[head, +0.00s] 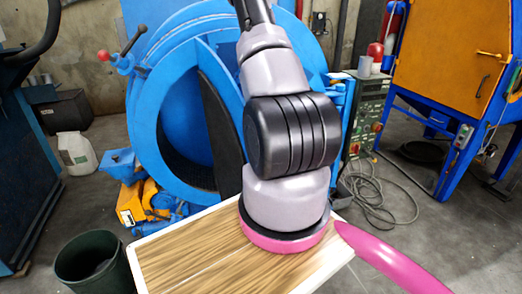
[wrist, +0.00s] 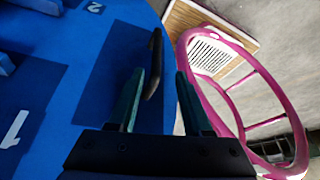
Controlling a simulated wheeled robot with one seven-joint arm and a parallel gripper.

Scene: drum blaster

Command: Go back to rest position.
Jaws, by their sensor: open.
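The blue drum blaster (head: 165,100) stands behind my arm in the head view, with a round opening on its front. In the wrist view, a blue panel (wrist: 60,95) with white numbers 1 and 2 fills the left side. A black handle (wrist: 155,50) stands out from this panel. My gripper (wrist: 160,74) is open, and the handle appears between its teal fingers, nearer the left one. Whether it touches a finger is unclear. In the head view my arm runs out of the top edge, so my gripper is not seen there.
A control box (head: 369,108) with cables on the floor stands right of the machine. A blue and orange cabinet (head: 450,50) is at the far right. A dark bin (head: 92,262) is at the lower left, and a white canister (head: 77,153) stands behind it. Grey floor lies between.

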